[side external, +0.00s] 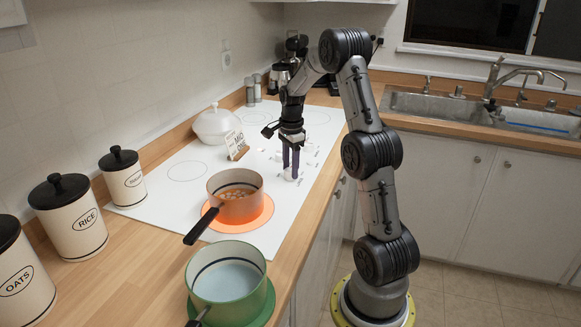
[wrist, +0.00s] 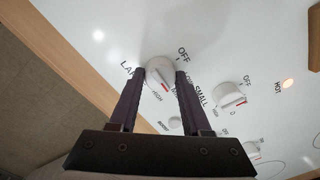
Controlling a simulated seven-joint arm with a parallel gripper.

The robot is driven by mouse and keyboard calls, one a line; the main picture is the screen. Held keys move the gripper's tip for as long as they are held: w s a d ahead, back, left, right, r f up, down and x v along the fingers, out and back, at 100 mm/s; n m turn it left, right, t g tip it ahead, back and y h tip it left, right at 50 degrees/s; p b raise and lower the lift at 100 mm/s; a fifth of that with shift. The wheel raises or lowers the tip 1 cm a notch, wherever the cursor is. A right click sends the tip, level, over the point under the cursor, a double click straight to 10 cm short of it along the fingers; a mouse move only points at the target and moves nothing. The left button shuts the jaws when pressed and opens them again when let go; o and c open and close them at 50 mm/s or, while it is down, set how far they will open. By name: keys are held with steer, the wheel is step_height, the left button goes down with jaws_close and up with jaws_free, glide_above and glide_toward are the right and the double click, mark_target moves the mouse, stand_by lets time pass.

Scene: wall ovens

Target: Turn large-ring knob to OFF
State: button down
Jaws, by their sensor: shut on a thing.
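A white knob (wrist: 159,70) stands on the white cooktop, with lettering starting "LA" beside it, partly hidden by a finger. "OFF" is printed at its upper right and "HIGH" below it. A red mark on the knob points down and slightly right in the wrist view, away from "OFF". My gripper (wrist: 160,75) is shut on this knob, with one dark finger on each side. In the side view my gripper (side external: 291,172) points down at the white knob (side external: 290,175) on the cooktop's right side.
A second knob (wrist: 230,94) labelled "SMALL" is close to the right finger. An orange "HOT" light (wrist: 288,83) is lit. A copper pot (side external: 236,196) sits on a glowing orange ring; a green pot (side external: 228,278) stands nearer. A small sign (side external: 237,146) stands behind.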

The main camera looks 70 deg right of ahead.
steer(key=n, duration=0.8)
steer(key=shift+n, duration=0.3)
steer(key=n, duration=0.4)
steer(key=shift+d, duration=0.1)
steer(key=n, duration=0.5)
steer(key=shift+r+y, duration=0.1)
steer(key=shift+y, duration=0.2)
steer(key=shift+c, duration=1.8)
jaws_free()
